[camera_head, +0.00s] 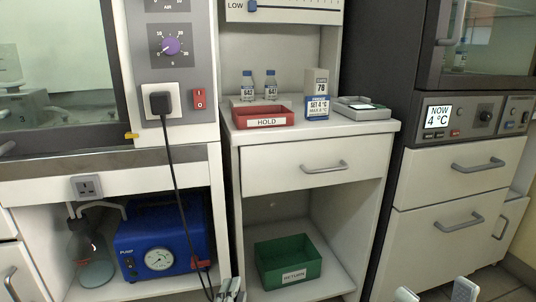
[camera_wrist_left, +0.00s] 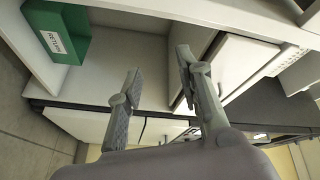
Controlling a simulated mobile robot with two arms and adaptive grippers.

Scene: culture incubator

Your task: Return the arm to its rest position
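My left gripper (camera_head: 231,290) shows at the bottom edge of the head view, in front of the lower shelf opening and left of the green RETURN bin (camera_head: 287,262). In the left wrist view my left gripper (camera_wrist_left: 159,70) has its two fingers apart with nothing between them. The RETURN bin (camera_wrist_left: 62,30) shows there at the upper left, apart from the fingers. My right gripper (camera_head: 435,293) is at the bottom right of the head view, with two fingertips set apart and nothing seen between them. Most of both arms is out of view.
A red HOLD tray (camera_head: 262,117), two bottles, a blue-and-white box (camera_head: 317,97) and a grey device (camera_head: 363,108) stand on the middle counter. A blue pump (camera_head: 160,240) and flask (camera_head: 92,262) sit lower left. A black cord (camera_head: 176,190) hangs nearby. Drawer handles protrude at right.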

